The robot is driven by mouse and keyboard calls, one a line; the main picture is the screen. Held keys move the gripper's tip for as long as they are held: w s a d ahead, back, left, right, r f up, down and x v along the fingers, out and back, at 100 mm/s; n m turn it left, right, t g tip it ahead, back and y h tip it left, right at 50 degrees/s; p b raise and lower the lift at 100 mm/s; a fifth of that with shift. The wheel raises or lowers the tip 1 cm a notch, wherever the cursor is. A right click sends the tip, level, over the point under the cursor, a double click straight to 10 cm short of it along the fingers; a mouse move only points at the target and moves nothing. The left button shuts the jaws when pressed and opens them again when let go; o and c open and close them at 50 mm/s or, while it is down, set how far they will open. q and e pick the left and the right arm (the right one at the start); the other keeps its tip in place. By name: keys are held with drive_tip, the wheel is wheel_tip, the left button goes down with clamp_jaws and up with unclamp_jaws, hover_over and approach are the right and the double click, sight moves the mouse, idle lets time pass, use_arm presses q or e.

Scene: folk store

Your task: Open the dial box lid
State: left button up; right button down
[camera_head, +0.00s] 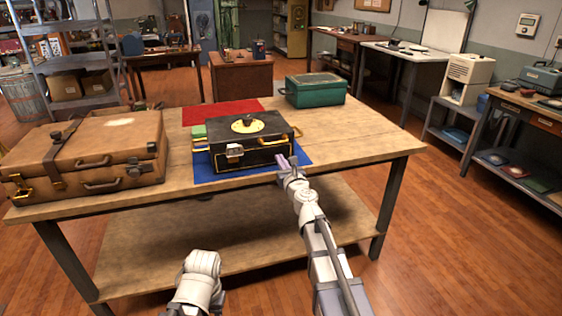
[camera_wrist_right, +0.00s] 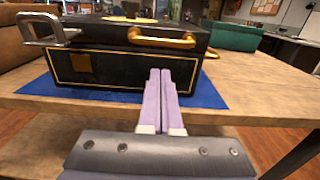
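The dial box (camera_head: 247,144) is black with gold trim and stands on a blue mat (camera_head: 224,176) on the wooden table. Its lid is shut, with a round yellow dial (camera_head: 247,125) on top. A metal latch (camera_head: 235,153) and a gold handle (camera_head: 275,136) show at its front. In the wrist view the box (camera_wrist_right: 110,70) fills the upper middle. My right gripper (camera_head: 286,161) is at the box's front right, its fingers (camera_wrist_right: 160,72) together with nothing visible between them; contact with the box is unclear. My left arm (camera_head: 197,285) shows low in front of the table; its fingertips are not clearly visible.
A brown suitcase (camera_head: 85,150) lies at the table's left. A green box (camera_head: 316,90) stands at the back right, and a red mat (camera_head: 222,111) lies behind the dial box. The table's right front (camera_head: 360,150) is clear.

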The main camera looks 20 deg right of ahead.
sight(273, 147)
drive_tip(key=shift+w, duration=0.4)
drive_tip(key=shift+w+a, duration=0.1)
drive_tip(key=shift+w, duration=2.9)
drive_tip(key=shift+s, duration=0.4)
drive_tip(key=shift+r+p, duration=1.3)
drive_tip(key=shift+r+p, duration=1.3)
drive_tip(key=shift+p, duration=0.05)
drive_tip(key=shift+r, duration=0.15)
